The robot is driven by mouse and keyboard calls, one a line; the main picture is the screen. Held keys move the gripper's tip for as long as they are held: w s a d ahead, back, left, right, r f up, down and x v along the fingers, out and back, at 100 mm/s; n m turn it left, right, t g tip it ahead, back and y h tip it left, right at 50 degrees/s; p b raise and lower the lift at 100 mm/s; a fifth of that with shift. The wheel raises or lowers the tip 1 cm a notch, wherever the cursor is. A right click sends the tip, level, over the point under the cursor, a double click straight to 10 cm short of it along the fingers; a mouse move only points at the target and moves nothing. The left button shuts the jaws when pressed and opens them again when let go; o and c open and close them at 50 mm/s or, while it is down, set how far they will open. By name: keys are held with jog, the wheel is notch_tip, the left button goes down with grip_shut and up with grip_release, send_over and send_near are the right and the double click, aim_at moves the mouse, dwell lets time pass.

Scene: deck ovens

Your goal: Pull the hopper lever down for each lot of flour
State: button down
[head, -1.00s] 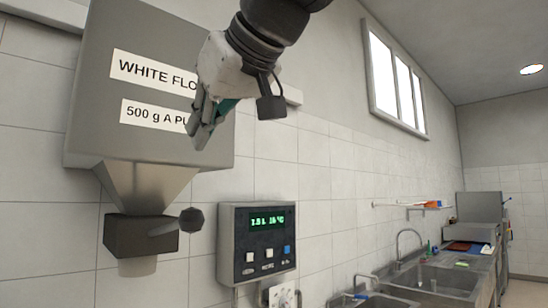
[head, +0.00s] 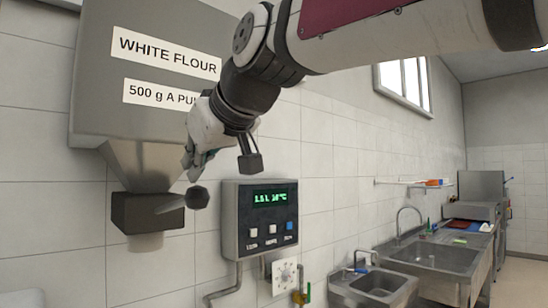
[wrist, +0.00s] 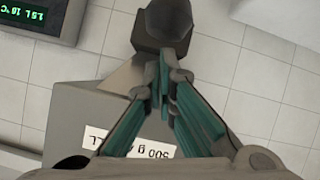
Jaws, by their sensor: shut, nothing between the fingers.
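The grey flour hopper (head: 95,100) hangs on the wall at the left of the head view, with labels "WHITE FLOUR" and "500 g A PU..", the second partly hidden by my arm. Below its funnel is a dark outlet block (head: 140,212). The hopper lever sticks out from that block to the right and ends in a dark knob (head: 197,198). My gripper (head: 189,172) is shut and empty, its tips just above the knob. In the wrist view the dark knob (wrist: 162,25) lies just beyond the closed fingertips (wrist: 164,62). I cannot tell whether they touch.
A control box (head: 238,240) with a green display and buttons is on the wall right of the lever, also in the wrist view (wrist: 62,38). Pipes and a valve plate (head: 286,276) are below it. Steel sinks (head: 440,258) and a wall shelf (head: 400,184) stand further right.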

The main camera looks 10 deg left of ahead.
aim_at(200, 205)
jog(key=shift+f+b, duration=0.1)
jog(key=shift+b, duration=0.2)
jog(key=f+b, duration=0.2)
jog(key=b, duration=0.2)
jog(key=d+f+t+y+b, duration=0.1)
jog(key=f+b, duration=0.1)
jog(key=b, duration=0.2)
jog(key=s+f+t+y+b, duration=0.1)
jog(key=f+b, duration=0.1)
jog(key=b, duration=0.2)
jog(key=shift+d+f, duration=0.15)
jog(key=shift+d, duration=0.15)
notch_tip(200, 205, down, 12)
jog(key=t+y+b, duration=0.2)
jog(key=b, duration=1.6)
jog(key=shift+w+a+f+b, duration=0.15)
jog(key=shift+a+f+b, duration=0.05)
jog(key=shift+a+b, duration=0.15)
